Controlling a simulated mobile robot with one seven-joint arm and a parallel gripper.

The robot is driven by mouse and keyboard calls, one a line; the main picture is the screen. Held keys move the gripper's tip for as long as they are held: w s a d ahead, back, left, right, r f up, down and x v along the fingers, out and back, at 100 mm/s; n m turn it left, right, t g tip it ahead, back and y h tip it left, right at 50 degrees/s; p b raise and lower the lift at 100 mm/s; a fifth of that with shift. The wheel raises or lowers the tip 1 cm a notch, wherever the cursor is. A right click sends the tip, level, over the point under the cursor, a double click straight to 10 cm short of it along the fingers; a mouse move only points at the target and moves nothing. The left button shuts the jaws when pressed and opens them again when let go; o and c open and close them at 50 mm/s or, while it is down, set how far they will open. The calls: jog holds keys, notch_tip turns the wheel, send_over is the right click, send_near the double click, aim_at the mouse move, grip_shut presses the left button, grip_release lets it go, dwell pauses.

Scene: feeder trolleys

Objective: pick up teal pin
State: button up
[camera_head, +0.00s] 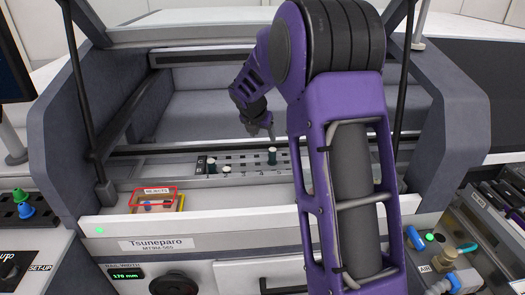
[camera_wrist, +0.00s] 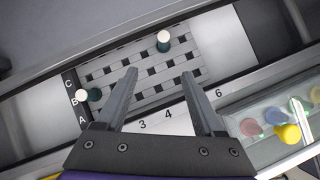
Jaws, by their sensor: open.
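Two teal pins with white tops stand upright in the slotted plate. One teal pin (camera_wrist: 164,47) is toward the far side in the wrist view, ahead of the gap between my fingers; the other teal pin (camera_wrist: 95,94) is at the left by the row letters. In the head view, a teal pin (camera_head: 272,157) stands toward the right of the plate and another teal pin (camera_head: 211,168) toward the left. My gripper (camera_wrist: 160,76) is open and empty above the plate; in the head view my gripper (camera_head: 262,132) is partly hidden by its wrist.
A reject tray (camera_head: 180,205) sits at the left on the front ledge. A clear-walled tray (camera_wrist: 270,109) with red, blue and yellow pieces is at lower right in the wrist view. Blue and green knobs (camera_head: 24,205) stand at the far left. Frame sides flank the opening.

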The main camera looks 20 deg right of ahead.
jog(key=f+n, duration=0.1)
jog(key=b, duration=0.1)
send_near(272, 153)
jog(key=x, duration=0.5)
jog(key=shift+s+a+f, duration=0.15)
jog(key=shift+a+f, duration=0.2)
jog(key=shift+w+d+r+b+x, duration=0.1)
jog(key=shift+d+b+x, duration=0.05)
jog(key=shift+x, duration=1.35)
jog(key=shift+w+d+r+b+x, duration=0.1)
jog(key=shift+w+r+b+x, duration=0.05)
jog(key=shift+x, duration=1.3)
grip_shut()
